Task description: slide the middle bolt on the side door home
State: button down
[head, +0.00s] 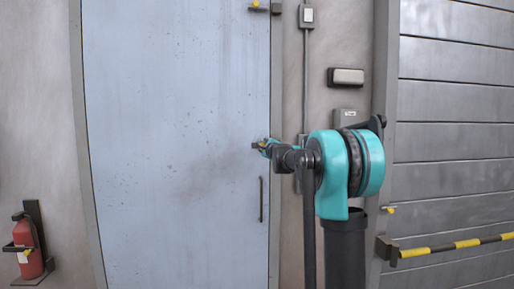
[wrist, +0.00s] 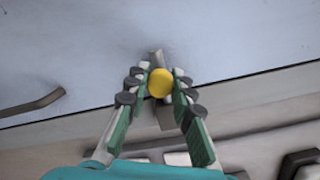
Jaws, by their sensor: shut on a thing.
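The side door (head: 175,120) is pale blue-grey and stands closed in its frame in the head view. In the wrist view the middle bolt's yellow round knob (wrist: 160,83) sits between the fingers of my gripper (wrist: 159,86), which is shut on it. A grey metal bar of the bolt (wrist: 156,58) shows beyond the knob on the door face. In the head view my gripper (head: 266,147) is at the door's right edge and mostly hides the middle bolt. The top bolt (head: 256,5) has a yellow knob at the upper right edge of the door.
A dark door handle (head: 262,200) is below my gripper; it also shows in the wrist view (wrist: 33,102). Switch boxes and a conduit (head: 306,80) line the wall to the right. A yellow-black barrier (head: 455,245) crosses the shutter. A red extinguisher (head: 28,255) hangs far left.

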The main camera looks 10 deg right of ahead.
jog(key=shift+d, duration=0.7)
jog(key=c, duration=1.3)
grip_release()
jog(key=shift+s, duration=0.1)
jog(key=s+d, duration=0.1)
jog(key=s, duration=1)
jog(key=shift+s+d, duration=0.2)
jog(key=shift+s, duration=0.2)
